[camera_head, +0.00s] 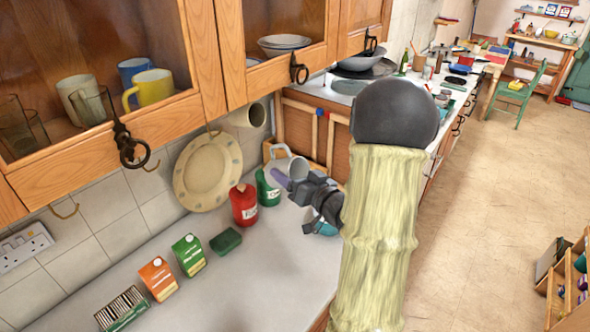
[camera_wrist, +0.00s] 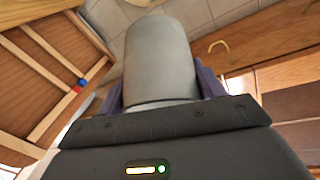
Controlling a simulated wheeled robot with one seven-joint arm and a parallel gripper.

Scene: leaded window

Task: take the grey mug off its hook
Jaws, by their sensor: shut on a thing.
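My gripper (camera_head: 288,181) is shut on the grey mug (camera_head: 291,166), below the wall cabinets and above the worktop. In the wrist view the mug (camera_wrist: 160,55) fills the space between the two purple-grey fingers. A bare brass hook (camera_wrist: 218,47) shows to the right of the mug, apart from it. The mug's handle is at its left in the head view, clear of any visible hook. A second, beige-grey mug (camera_head: 249,116) hangs under the cabinet, up and left of my gripper.
Green (camera_head: 267,188) and red (camera_head: 243,204) canisters stand on the worktop (camera_head: 245,270) close to my gripper. A round plate (camera_head: 208,171) is against the tiled wall. Wooden cabinets (camera_head: 152,125) with ring pulls hang above. The worktop's front part is clear.

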